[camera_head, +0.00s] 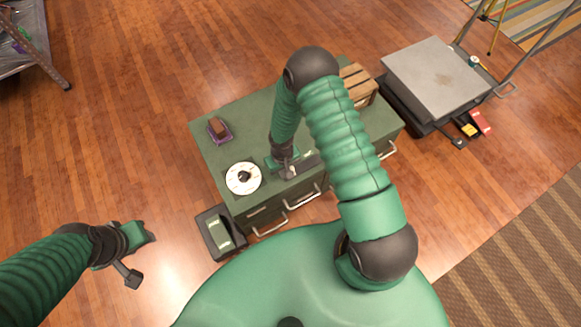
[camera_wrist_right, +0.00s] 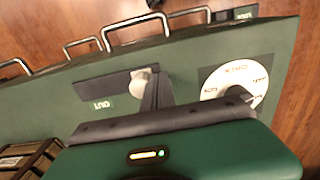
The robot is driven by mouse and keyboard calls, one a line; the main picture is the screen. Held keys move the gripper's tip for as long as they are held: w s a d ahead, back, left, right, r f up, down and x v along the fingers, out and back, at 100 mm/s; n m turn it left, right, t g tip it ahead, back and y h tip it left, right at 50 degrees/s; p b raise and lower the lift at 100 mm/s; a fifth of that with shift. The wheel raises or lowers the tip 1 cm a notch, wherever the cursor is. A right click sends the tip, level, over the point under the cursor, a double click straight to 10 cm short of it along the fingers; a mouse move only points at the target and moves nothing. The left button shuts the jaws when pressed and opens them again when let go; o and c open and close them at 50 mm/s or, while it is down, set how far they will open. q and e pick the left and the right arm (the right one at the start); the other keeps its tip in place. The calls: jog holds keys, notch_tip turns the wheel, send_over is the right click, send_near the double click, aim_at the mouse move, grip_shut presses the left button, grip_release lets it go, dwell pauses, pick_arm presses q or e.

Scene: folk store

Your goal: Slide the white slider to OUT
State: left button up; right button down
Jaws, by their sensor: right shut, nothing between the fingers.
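The white slider (camera_wrist_right: 142,76) is a small pale knob on a dark strip (camera_wrist_right: 103,87) set in the green cabinet top. A small OUT label (camera_wrist_right: 101,105) lies beside the strip's left part in the right wrist view. My right gripper (camera_wrist_right: 156,92) is shut and empty, with its fingers down right beside the slider; I cannot tell if they touch it. In the head view my right gripper (camera_head: 286,172) is over the cabinet (camera_head: 237,128) and hides the slider.
A white dial (camera_wrist_right: 234,82) sits right of the gripper in the wrist view, and left of it in the head view (camera_head: 243,178). A brown block on a purple base (camera_head: 219,130) and a wooden crate (camera_head: 357,84) stand on the cabinet. Metal handles (camera_head: 270,226) stick out in front.

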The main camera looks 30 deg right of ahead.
jog(key=shift+s+d+p, duration=0.15)
jog(key=shift+d+p, duration=0.25)
jog(key=shift+d, duration=1.7)
jog(key=shift+s+d+p, duration=0.1)
jog(key=shift+d+p, duration=0.3)
jog(key=shift+d, duration=1.65)
jog(key=shift+a+r, duration=0.1)
jog(key=shift+a, duration=0.95)
notch_tip(320, 180, up, 9)
jog(key=p, duration=0.7)
jog(key=shift+p, duration=0.4)
